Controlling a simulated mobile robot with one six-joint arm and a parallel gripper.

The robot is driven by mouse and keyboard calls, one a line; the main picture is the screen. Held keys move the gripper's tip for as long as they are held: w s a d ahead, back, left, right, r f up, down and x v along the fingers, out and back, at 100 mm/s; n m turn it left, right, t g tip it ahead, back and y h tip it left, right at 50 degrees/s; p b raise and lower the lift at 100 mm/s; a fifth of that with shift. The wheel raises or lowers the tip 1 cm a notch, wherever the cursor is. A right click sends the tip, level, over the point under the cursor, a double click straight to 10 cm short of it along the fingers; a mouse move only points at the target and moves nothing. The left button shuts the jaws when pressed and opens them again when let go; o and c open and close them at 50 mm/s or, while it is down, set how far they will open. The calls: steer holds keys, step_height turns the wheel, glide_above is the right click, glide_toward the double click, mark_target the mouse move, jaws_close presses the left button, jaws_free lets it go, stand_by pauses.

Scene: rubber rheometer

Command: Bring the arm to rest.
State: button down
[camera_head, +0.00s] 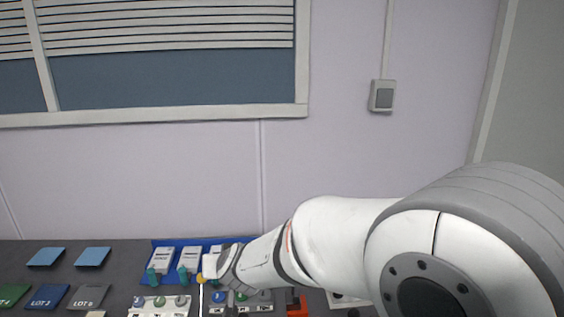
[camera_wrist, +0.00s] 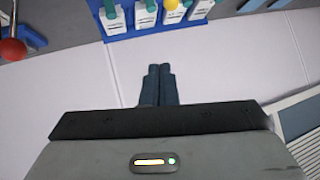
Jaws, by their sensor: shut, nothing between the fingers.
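My white arm reaches in from the right of the head view and extends left over the dark bench (camera_head: 40,257). Its wrist end is above the blue tray, and the fingers are hidden there. In the wrist view my gripper (camera_wrist: 159,68) has its two dark fingers together with nothing between them. The fingers point toward the blue tray (camera_wrist: 119,35) and are apart from it, with the pale wall behind them.
The blue tray (camera_head: 206,241) holds several white labelled blocks with teal parts. Blue squares (camera_head: 93,256) and lot-marked plates (camera_head: 47,296) lie at left. A white rack (camera_head: 160,309) stands in front. A red ball-topped lever (camera_wrist: 12,49) shows in the wrist view.

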steer(key=s+d+m+g+h, duration=0.1)
steer(key=s+d+g, duration=0.1)
steer(key=s+d, duration=0.5)
steer(key=s+d+m+g+h+b, duration=0.1)
steer(key=s+d, duration=0.5)
steer(key=d, duration=0.7)
steer(key=s+d+g+h+b, duration=0.1)
steer(key=s+d+g+h, duration=0.1)
steer(key=s+d, duration=0.5)
steer(key=d+h, duration=0.1)
steer(key=d, duration=0.2)
steer(key=shift+s+d+r+m+g, duration=0.3)
steer(key=shift+d+r+m, duration=0.05)
steer(key=shift+d+m, duration=0.05)
